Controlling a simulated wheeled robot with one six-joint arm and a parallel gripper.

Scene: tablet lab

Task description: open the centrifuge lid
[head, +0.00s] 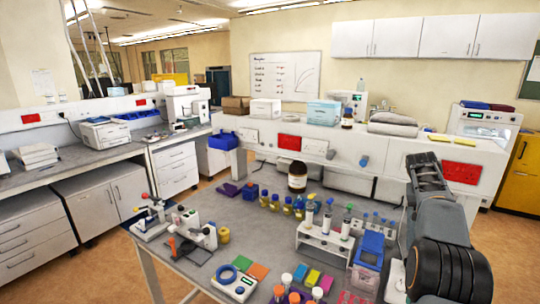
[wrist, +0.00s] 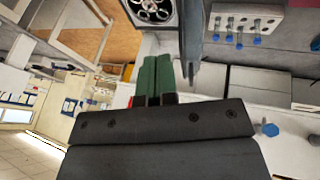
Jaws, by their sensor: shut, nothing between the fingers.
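The centrifuge shows at the top of the wrist view as a pale box with a round dark bowl (wrist: 152,11) and a rotor with several holes, uncovered. A blue-grey slab (wrist: 191,35), seen nearly edge-on beside the bowl, looks like its lid standing raised. My gripper (wrist: 155,62) is shut and empty, its green fingers together just left of the slab in this view; I cannot tell if they touch it. In the head view my gripper (head: 425,160) is at the right, above the bench. There my arm covers much of the bench's right end, and the centrifuge is not clearly visible.
A white rack (wrist: 246,19) with blue-tipped items is right of the slab in the wrist view. On the grey bench (head: 255,225) stand a brown bottle (head: 297,176), a white tube rack (head: 323,244) and a blue-lidded box (head: 369,250). The air above the bench is open.

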